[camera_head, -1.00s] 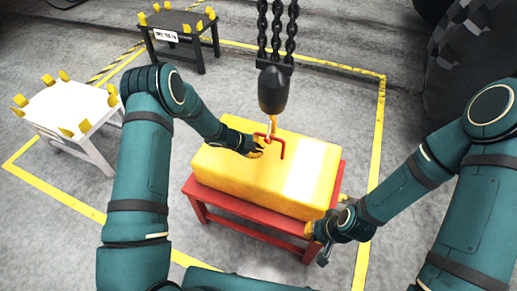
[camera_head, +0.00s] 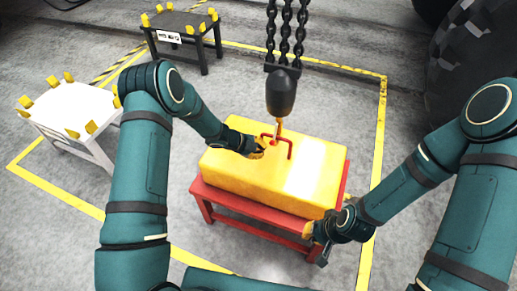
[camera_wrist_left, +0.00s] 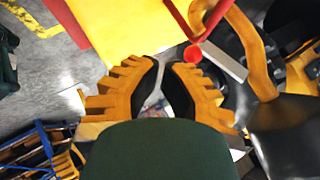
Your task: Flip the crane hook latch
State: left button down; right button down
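The crane hook (camera_head: 279,127) is orange and hangs below a black hook block (camera_head: 281,92) over a yellow casting. It is at the right in the left wrist view (camera_wrist_left: 258,55), with a grey latch bar (camera_wrist_left: 226,62) and a red round end (camera_wrist_left: 193,54) beside it. The casting's red lifting handle (camera_head: 290,149) is at the hook's lower end; whether it sits inside the hook is unclear. My left gripper (camera_wrist_left: 164,66) has its fingers slightly apart, with nothing between them, close beside the latch. My right gripper (camera_head: 314,236) is low by the red stand's right end; its fingers are unclear.
The yellow casting (camera_head: 240,170) lies on a red stand (camera_head: 245,205). Chains (camera_head: 285,30) hang above the hook block. A white table (camera_head: 65,108) and a black table (camera_head: 180,24), both with yellow corner pieces, stand at left and back. Yellow tape (camera_head: 378,140) marks the floor.

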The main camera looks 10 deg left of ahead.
pick_arm(q)
jog(key=s+a+r+p, duration=0.1)
jog(key=s+a+r, duration=0.1)
jog(key=s+a, duration=0.5)
jog(key=shift+s+a, duration=0.2)
jog(key=shift+s, duration=0.05)
